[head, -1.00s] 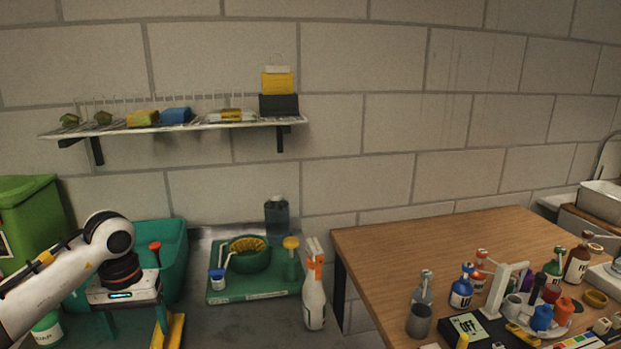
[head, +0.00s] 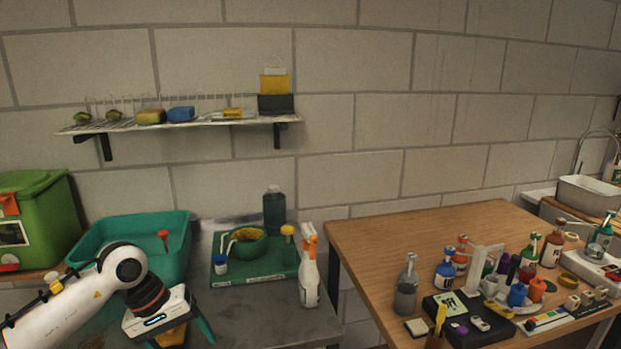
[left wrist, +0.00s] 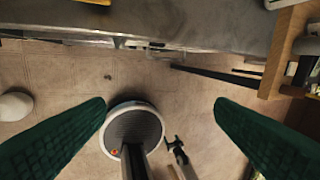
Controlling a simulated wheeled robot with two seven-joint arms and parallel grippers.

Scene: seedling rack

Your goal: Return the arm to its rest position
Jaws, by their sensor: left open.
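My left arm comes in from the lower left of the head view, in front of the green bin. Its gripper hangs low at the bottom edge, tilted, with a dark green finger showing and the tips cut off or hidden. In the left wrist view my left gripper (left wrist: 160,105) has its two green fingers wide apart, with nothing between them but the floor and part of my base below. The grey bench edge (left wrist: 180,22) runs across the top of that view, apart from the fingers.
The grey bench (head: 262,318) bears a green basin (head: 110,232), a green tray (head: 252,281) and a white spray bottle (head: 309,279). A wooden table (head: 430,232) with several bottles stands at right. A wall shelf (head: 215,123) hangs above. Floor (left wrist: 60,75) lies open below the fingers.

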